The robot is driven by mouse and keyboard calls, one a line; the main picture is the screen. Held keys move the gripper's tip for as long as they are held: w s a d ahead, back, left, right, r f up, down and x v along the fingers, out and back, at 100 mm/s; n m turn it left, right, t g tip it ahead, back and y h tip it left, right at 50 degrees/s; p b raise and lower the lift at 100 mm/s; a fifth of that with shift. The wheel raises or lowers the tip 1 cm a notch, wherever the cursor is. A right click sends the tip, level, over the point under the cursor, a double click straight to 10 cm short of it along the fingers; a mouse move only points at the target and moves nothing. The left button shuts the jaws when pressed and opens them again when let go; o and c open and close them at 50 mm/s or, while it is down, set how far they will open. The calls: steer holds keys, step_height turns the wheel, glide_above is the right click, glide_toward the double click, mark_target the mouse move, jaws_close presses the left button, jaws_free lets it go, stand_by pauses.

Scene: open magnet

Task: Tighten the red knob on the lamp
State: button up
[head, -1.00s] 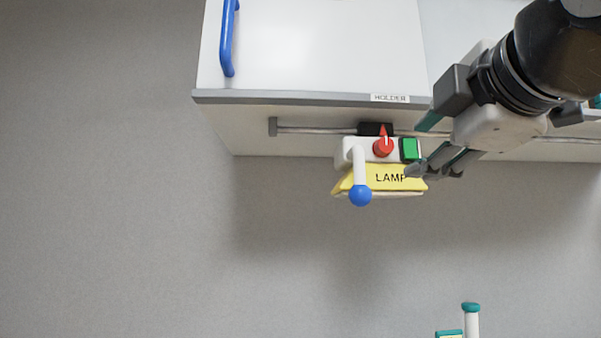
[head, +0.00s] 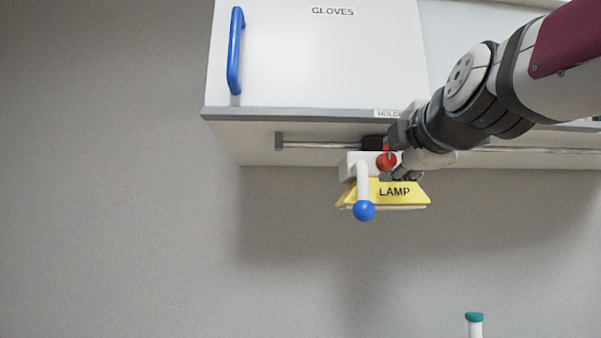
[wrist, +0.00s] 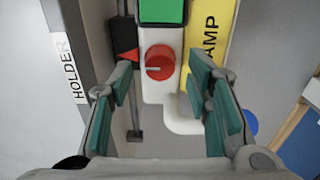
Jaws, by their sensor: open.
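The lamp (head: 383,191) is a yellow shade marked LAMP under a white body, hung from a rail below a cabinet. Its red knob (head: 386,161) is partly covered by my gripper in the head view. In the wrist view the red knob (wrist: 160,62) shows whole, with a red pointer toward the HOLDER label side. My gripper (wrist: 166,85) is open, with its teal-padded fingers on either side of the line to the knob. The knob lies just beyond the fingertips, and I see no contact. In the head view my gripper (head: 395,168) is at the knob's right.
A green button (wrist: 162,10) sits beside the knob. A white arm with a blue ball end (head: 364,211) hangs in front of the shade. The cabinet (head: 310,60) with a blue handle (head: 235,50) is above. A rail (head: 310,144) runs beneath it.

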steer(key=shift+w, duration=0.7)
jaws_close()
